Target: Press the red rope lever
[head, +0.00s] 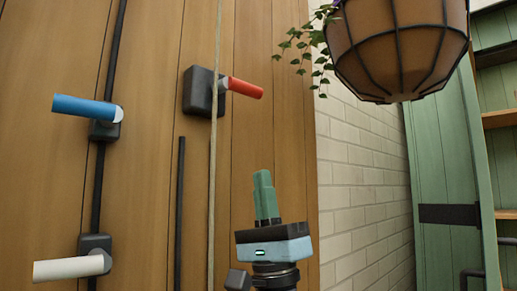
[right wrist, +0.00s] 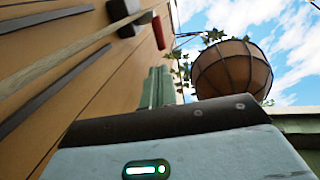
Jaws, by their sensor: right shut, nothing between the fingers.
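The red rope lever (head: 245,88) sticks out to the right from a black mount (head: 203,91) high on the wooden wall. A pale rope (head: 214,150) runs vertically past the mount. In the right wrist view the red lever (right wrist: 158,32) shows beyond the fingers, at the top. My right gripper (head: 264,180) is shut and empty, its green fingers pointing up, below the red lever and apart from it. Its fingers also show in the right wrist view (right wrist: 157,85). My left gripper is not in view.
A blue lever (head: 83,108) and a white lever (head: 70,267) stick out on the left along a black rod. A hanging planter (head: 398,45) with trailing ivy is at upper right. A green door (head: 445,150) and shelves stand at right.

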